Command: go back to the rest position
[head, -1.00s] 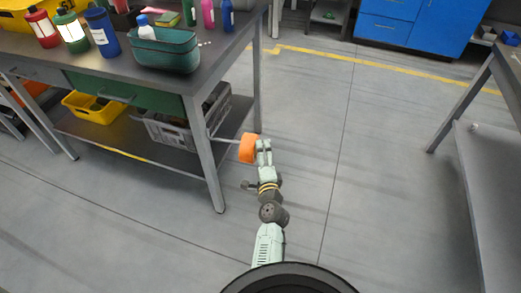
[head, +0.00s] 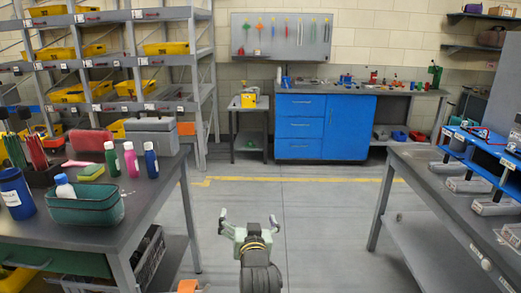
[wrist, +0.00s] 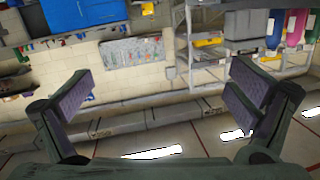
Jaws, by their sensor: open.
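My gripper (head: 249,221) is in the lower middle of the head view, over the open floor between two tables. Its two fingers are spread apart with nothing between them. In the wrist view my gripper (wrist: 158,100) also shows open and empty, with one finger at each side. Beyond the fingers the wrist view shows the far wall, a tool board and shelving, turned upside down. Nothing touches the fingers.
A grey table (head: 150,205) with bottles and a green bin (head: 87,204) stands at left. Another table (head: 415,185) with a blue rack stands at right. A blue cabinet (head: 325,125) and shelving (head: 204,90) are at the back. The floor (head: 310,215) between the tables is clear.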

